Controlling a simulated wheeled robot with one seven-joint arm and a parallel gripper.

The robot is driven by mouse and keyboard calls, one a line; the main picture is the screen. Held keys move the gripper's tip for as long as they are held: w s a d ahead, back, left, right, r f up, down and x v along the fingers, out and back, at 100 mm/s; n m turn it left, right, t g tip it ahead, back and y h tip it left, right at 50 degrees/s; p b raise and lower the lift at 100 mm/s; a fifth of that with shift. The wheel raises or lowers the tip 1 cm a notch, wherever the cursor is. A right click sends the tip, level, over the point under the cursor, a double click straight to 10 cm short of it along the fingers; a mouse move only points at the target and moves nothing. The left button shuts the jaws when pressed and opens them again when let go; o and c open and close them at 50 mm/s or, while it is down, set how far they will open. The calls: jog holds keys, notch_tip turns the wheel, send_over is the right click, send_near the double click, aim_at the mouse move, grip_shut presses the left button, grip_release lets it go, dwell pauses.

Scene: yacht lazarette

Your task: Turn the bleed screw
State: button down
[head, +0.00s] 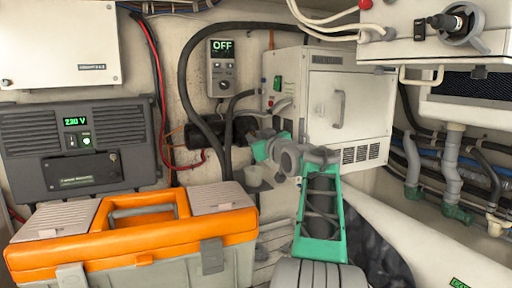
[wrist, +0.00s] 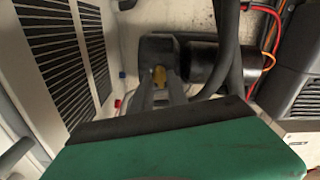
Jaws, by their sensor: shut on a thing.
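The brass-coloured bleed screw (wrist: 159,74) shows in the wrist view on the near side of a dark pump housing (wrist: 157,48). My gripper (wrist: 161,84) has its two grey fingers shut on the screw, one at each side. The dark pump (head: 200,136) also shows in the head view, low on the back wall to the left of the white cabinet. There, my green and grey arm reaches to it, and the screw and fingertips cannot be made out.
An orange and grey toolbox (head: 130,235) stands at the front left, before a dark inverter (head: 80,150). A white cabinet (head: 345,105) is right of the pump. A thick black hose (head: 184,75) loops over the pump. Red and yellow wires (wrist: 268,45) run beside it.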

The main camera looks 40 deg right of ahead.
jog(key=shift+f+n+b, duration=0.15)
jog(key=shift+n+b, duration=2.3)
jog(key=shift+n, duration=3)
jog(key=shift+f+n+b, duration=0.15)
jog(key=shift+n+b, duration=2.25)
jog(key=shift+n, duration=3)
jog(key=shift+f+n+b, duration=0.15)
jog(key=shift+n+b, duration=2.3)
jog(key=shift+n, duration=3)
jog(key=c, duration=1.3)
grip_release()
jog(key=shift+r, duration=0.1)
